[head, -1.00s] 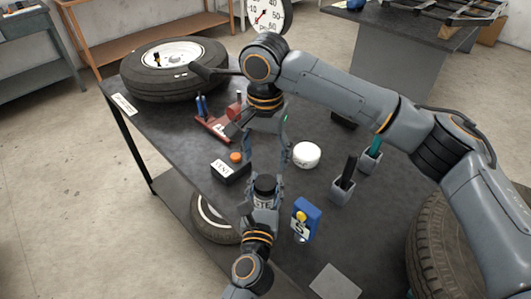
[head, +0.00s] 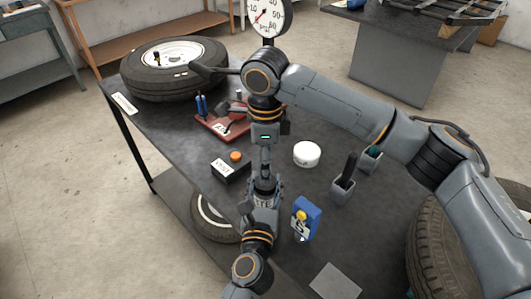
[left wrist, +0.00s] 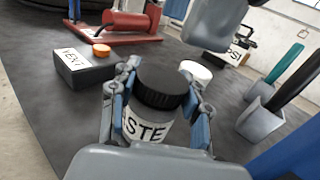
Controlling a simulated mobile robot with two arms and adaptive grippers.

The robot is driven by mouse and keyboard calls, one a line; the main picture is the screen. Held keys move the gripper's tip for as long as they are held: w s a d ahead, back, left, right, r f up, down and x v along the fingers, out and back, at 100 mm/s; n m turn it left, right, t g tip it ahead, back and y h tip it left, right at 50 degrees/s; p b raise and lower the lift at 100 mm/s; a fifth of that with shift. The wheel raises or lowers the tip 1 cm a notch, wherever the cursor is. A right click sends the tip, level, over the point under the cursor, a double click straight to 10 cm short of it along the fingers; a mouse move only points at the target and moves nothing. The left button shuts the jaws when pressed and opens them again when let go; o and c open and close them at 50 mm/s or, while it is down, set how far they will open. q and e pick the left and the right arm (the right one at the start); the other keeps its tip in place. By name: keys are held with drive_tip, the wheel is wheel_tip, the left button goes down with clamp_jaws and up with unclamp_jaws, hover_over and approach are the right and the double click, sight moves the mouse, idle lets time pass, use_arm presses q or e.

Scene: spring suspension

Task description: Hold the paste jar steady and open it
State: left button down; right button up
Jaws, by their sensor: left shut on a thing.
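The paste jar (left wrist: 146,127) stands upright in the left wrist view, a grey jar with a label reading "STE" and a ribbed black lid (left wrist: 162,86) on top. My left gripper (head: 264,190) is shut on the jar, with a blue-padded finger on each side of its body. My right gripper (head: 264,168) points down just above the lid in the head view. It is seen edge-on, so its finger gap is hidden, and I cannot tell whether it touches the lid. Part of it shows at the top of the left wrist view (left wrist: 218,24).
A black box with an orange button (head: 230,167) stands left of the jar, a white round tub (head: 306,154) to the right. A blue item (head: 306,218) and grey holders (head: 342,191) are nearby.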

drive_tip(key=shift+f, duration=2.75)
drive_tip(key=c, duration=1.2)
drive_tip(key=o, duration=1.3)
drive_tip(key=shift+c, duration=0.2)
drive_tip(key=shift+r, duration=0.1)
wheel_tip(320, 180, up, 8)
drive_tip(key=shift+f, duration=0.25)
drive_tip(key=shift+c, duration=0.3)
wheel_tip(320, 180, down, 8)
drive_tip(key=shift+r, duration=0.15)
